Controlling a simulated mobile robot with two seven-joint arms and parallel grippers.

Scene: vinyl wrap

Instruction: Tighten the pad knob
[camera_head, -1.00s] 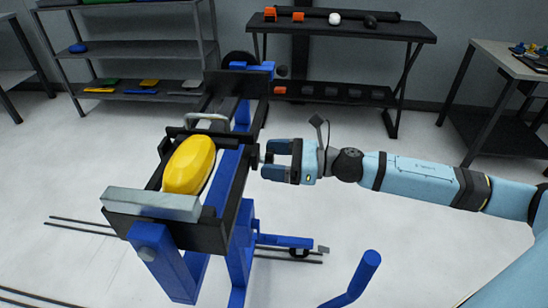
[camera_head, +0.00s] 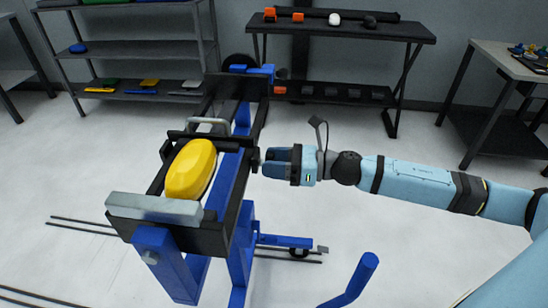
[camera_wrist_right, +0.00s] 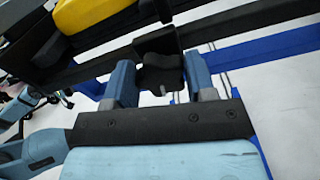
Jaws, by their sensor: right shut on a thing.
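The pad knob (camera_wrist_right: 161,72) is a black lobed knob on the side of the machine frame; it shows in the right wrist view between my two fingers. My right gripper (camera_wrist_right: 161,78) is shut on it, with one blue-grey finger on each side. In the head view my right gripper (camera_head: 268,162) reaches in from the right to the frame's right side, and its fingers mostly hide the knob there. A yellow pad (camera_head: 190,170) lies tilted in the black and blue frame (camera_head: 233,210). My left gripper is not in view.
A grey bar (camera_head: 155,208) crosses the frame's near end. A blue handle (camera_head: 352,280) rises at the front right. Shelves (camera_head: 140,95) and a dark bench (camera_head: 345,30) stand at the back.

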